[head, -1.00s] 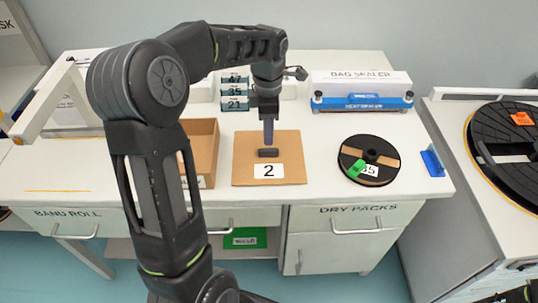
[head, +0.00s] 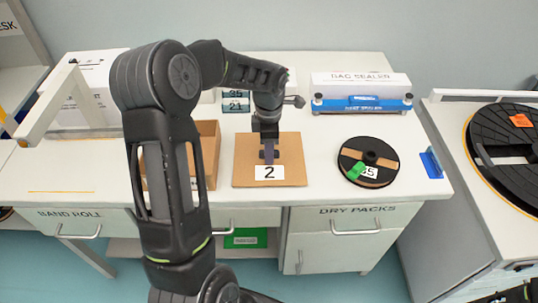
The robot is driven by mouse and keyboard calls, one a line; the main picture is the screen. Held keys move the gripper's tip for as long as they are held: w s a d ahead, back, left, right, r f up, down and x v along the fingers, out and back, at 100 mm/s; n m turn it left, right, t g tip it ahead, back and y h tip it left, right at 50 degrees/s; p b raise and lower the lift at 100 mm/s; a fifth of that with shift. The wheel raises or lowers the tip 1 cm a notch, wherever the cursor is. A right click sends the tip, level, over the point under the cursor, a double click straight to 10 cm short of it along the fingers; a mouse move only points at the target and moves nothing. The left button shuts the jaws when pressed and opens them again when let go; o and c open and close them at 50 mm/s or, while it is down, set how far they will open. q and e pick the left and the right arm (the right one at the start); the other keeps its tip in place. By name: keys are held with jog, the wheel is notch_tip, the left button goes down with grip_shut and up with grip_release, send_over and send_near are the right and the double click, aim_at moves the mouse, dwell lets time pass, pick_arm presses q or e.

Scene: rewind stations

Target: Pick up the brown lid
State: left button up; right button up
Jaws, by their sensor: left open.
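The brown lid (head: 241,168) is a flat square with a white label "2" and a dark raised handle at its middle. It lies flat on the white worktop, just right of an open brown box. My left gripper (head: 268,153) points straight down at the handle. Its jaws are open, with the fingertips low at the handle; they partly hide it, and I cannot tell whether they touch it. My right gripper is not in view.
The open brown box (head: 207,152) stands just left of the lid. A black reel (head: 381,150) with a green clip lies to the right. Small numbered boxes (head: 236,101) and a blue bag sealer (head: 362,104) stand behind. Worktop between lid and reel is clear.

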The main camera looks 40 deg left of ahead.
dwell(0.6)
pick_arm(q)
grip_shut()
dwell(0.4)
